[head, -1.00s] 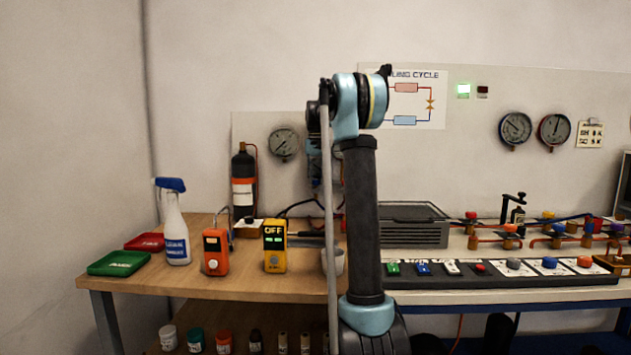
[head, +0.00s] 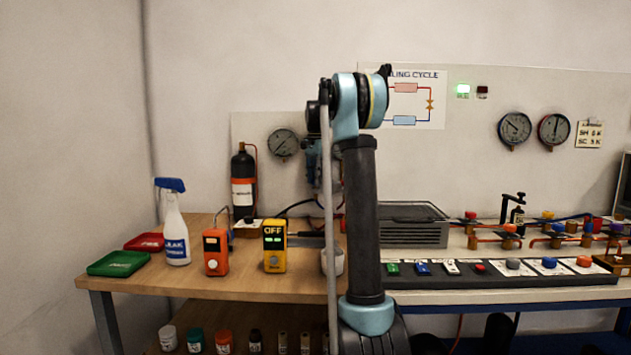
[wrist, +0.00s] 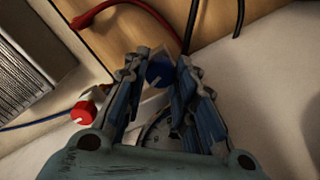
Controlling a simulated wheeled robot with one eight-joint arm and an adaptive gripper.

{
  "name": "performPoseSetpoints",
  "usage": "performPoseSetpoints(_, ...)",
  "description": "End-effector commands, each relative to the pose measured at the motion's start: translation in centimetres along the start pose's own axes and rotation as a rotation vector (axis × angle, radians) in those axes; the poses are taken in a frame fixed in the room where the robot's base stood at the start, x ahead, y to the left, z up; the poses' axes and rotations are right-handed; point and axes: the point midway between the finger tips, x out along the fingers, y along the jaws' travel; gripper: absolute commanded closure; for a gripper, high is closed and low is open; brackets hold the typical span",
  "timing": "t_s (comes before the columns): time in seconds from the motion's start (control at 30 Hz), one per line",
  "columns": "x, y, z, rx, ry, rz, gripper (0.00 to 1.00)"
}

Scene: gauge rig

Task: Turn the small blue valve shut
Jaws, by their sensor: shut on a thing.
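The small blue valve (wrist: 160,70) shows as a round blue knob with a white pointer line in the wrist view. My gripper (wrist: 162,62) has one finger on each side of the knob and is shut on it. The fingers hide the knob's lower edges. In the head view my own arm and a grey pole cover most of the gripper, and I cannot make out the small blue valve there.
A red knob (wrist: 82,112) stands just left of my gripper in the wrist view. A round gauge (wrist: 160,132) lies partly hidden between the fingers. A red hose (wrist: 115,5) and black hoses cross nearby. A grey vented case (head: 410,225) stands on the bench right of my arm.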

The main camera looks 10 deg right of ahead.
Motion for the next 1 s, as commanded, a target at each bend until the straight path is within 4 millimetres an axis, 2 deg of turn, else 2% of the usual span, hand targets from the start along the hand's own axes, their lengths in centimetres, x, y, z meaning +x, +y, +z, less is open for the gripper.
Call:
performPoseSetpoints(0.3,-0.09,-0.23,-0.03,0.076,0.002,-0.005,0.99)
performPoseSetpoints(0.73,-0.08,-0.28,-0.02,0.081,0.002,-0.006,0.99)
performPoseSetpoints(0.77,-0.08,-0.28,-0.02,0.081,0.002,-0.006,0.68)
performPoseSetpoints(0.8,-0.08,-0.27,-0.01,0.081,0.001,-0.005,0.65)
performPoseSetpoints(1.0,-0.12,-0.21,-0.01,0.081,0.001,-0.004,0.65)
